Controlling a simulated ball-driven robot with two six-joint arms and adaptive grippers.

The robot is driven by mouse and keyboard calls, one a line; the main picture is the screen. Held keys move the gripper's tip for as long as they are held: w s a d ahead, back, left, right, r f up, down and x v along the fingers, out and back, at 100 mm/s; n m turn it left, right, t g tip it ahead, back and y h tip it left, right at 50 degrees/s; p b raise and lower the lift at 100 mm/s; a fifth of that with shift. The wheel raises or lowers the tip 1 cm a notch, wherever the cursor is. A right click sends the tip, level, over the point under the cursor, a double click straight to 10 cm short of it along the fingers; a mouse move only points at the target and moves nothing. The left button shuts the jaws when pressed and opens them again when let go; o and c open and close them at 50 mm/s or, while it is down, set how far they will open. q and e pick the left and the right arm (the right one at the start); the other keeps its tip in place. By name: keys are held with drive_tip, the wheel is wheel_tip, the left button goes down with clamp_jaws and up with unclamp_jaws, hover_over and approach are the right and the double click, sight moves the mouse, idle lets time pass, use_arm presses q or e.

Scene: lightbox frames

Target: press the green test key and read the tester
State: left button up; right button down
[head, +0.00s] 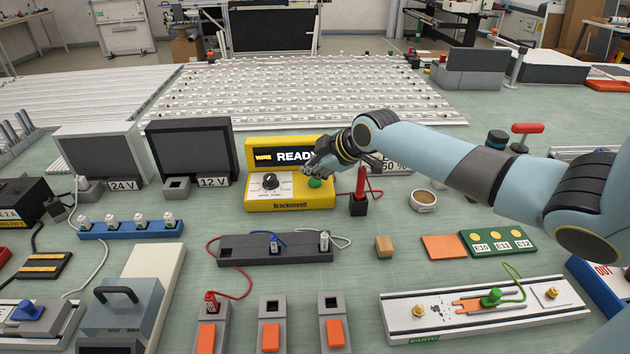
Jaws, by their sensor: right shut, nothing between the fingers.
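The yellow tester (290,198) stands on the green bench, left of my right gripper. The green test key (315,182) is on the right of the panel, next to the fingertips. My right gripper (313,171) is shut and empty, its fingers pointing left just above the key. I cannot tell whether they touch it. My left gripper is not in view.
A black stand with a red probe (360,190) is just right of the tester. A dark terminal strip (275,248) lies in front of it. The 12 V unit (188,150) and 24 V unit (103,155) stand to the left. A wooden block (384,247) and orange square (443,247) lie at right.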

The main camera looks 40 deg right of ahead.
sight(313, 182)
drive_tip(key=shift+f, duration=0.4)
drive_tip(key=shift+f+b, duration=0.5)
drive_tip(key=shift+b, duration=0.2)
idle(0.4)
drive_tip(key=shift+r, duration=0.1)
drive_tip(key=shift+r+p, duration=0.8)
drive_tip(key=shift+r, duration=0.05)
wheel_tip(313, 182, up, 5)
drive_tip(key=p, duration=0.4)
drive_tip(key=shift+r, duration=0.1)
idle(0.9)
